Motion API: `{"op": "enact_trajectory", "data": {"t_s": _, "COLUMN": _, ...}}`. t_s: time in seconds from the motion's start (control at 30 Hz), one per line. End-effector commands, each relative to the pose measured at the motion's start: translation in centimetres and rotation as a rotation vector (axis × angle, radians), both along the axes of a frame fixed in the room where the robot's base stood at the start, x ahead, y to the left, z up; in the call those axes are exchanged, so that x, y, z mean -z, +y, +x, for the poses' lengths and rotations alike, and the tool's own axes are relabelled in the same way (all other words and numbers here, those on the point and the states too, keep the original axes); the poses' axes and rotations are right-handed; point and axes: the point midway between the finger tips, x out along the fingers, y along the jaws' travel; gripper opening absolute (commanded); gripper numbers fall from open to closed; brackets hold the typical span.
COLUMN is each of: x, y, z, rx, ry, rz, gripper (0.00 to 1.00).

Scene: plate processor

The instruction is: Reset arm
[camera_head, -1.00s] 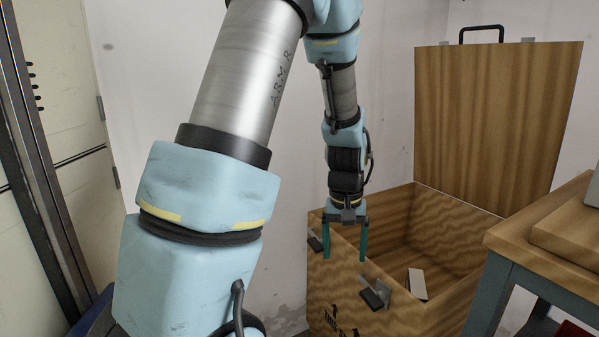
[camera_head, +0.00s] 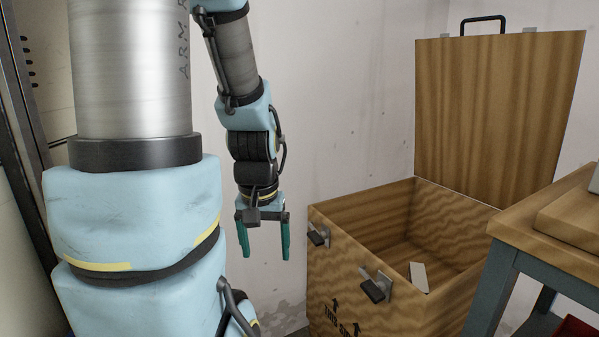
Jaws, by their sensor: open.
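My gripper (camera_head: 265,242) hangs pointing down, left of the wooden crate and in front of the white wall. Its two green fingers are apart with nothing between them. My arm rises on the left of the view, its upper part cut off by the top edge. The wooden crate (camera_head: 365,270) stands open, its lid (camera_head: 492,110) upright at the back. A light, flat plate-like piece (camera_head: 418,277) leans inside the crate; its lower part is hidden by the crate's front wall.
Two metal latches, one on the left (camera_head: 317,235) and one nearer (camera_head: 376,286), stick out from the crate's front. A wooden-topped table (camera_head: 545,215) with grey legs stands at the right. The wall area between gripper and crate is free.

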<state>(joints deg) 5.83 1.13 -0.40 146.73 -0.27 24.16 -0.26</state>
Motion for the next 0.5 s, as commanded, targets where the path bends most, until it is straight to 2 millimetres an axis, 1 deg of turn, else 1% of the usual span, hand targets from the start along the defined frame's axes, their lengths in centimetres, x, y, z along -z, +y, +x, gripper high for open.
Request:
{"op": "enact_trajectory", "data": {"t_s": 0.03, "x": -1.5, "y": 0.0, "z": 0.0, "rx": 0.0, "ry": 0.0, "rz": 0.0, "gripper": 0.85}}
{"op": "enact_trajectory", "data": {"t_s": 0.17, "x": -3.9, "y": 0.0, "z": 0.0, "rx": 0.0, "ry": 0.0, "rz": 0.0, "gripper": 0.85}}
{"op": "enact_trajectory", "data": {"t_s": 0.27, "x": -6.2, "y": 0.0, "z": 0.0, "rx": 0.0, "ry": 0.0, "rz": 0.0, "gripper": 0.85}}
{"op": "enact_trajectory", "data": {"t_s": 0.5, "x": -14.0, "y": 0.0, "z": 0.0, "rx": 0.0, "ry": 0.0, "rz": 0.0, "gripper": 0.85}}
